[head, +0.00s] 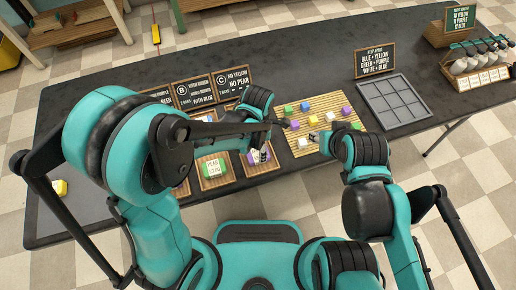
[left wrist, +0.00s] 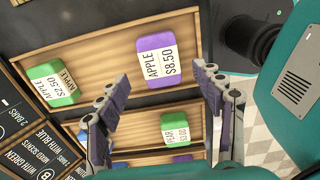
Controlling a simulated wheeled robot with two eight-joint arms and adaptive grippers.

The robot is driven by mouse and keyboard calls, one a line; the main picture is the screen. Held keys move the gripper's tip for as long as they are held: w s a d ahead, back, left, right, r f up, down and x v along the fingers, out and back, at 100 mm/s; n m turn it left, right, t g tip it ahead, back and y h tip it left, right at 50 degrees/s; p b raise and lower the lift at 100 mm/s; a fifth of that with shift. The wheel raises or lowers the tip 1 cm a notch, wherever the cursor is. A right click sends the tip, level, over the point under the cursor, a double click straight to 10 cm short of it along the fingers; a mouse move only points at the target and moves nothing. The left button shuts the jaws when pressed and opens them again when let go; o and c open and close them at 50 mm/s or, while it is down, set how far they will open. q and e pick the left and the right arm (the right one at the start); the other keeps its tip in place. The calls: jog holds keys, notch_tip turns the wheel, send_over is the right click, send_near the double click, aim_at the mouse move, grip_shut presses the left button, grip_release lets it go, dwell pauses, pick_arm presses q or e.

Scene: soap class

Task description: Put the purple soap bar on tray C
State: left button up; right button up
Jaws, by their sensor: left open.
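The purple soap bar (left wrist: 155,46), labelled APPLE $8.50, lies in a wooden tray (left wrist: 110,62) beside a green APPLE bar (left wrist: 55,84) in the left wrist view. In the head view the purple bar (head: 250,160) shows in the right-hand tray of the row, tray C (head: 262,168), by the C sign (head: 232,83). My left gripper (left wrist: 163,77) is open above this tray, its fingertips on either side of the bar's near end and apart from it. The right gripper (head: 326,143) is mostly hidden by my right arm.
The neighbouring tray (left wrist: 145,154) holds a green PEAR bar (left wrist: 175,130). A slatted board (head: 297,151) with several coloured bars lies right of tray C. A grey divided tray (head: 392,101) stands farther right. Signs line the trays' far side.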

pick_arm(q)
notch_tip(320, 180, up, 7)
jog(key=p, duration=0.2)
jog(key=s+a+r+m+t, duration=0.2)
jog(key=a+r+m, duration=0.4)
jog(key=a+m, duration=0.3)
jog(key=s+a+r+m+t, duration=0.3)
jog(key=a+r+m+t, duration=0.2)
jog(key=a+m, duration=0.3)
jog(key=shift+a+r+m, duration=0.4)
jog(key=shift+m, duration=1.9)
jog(key=shift+s, duration=0.1)
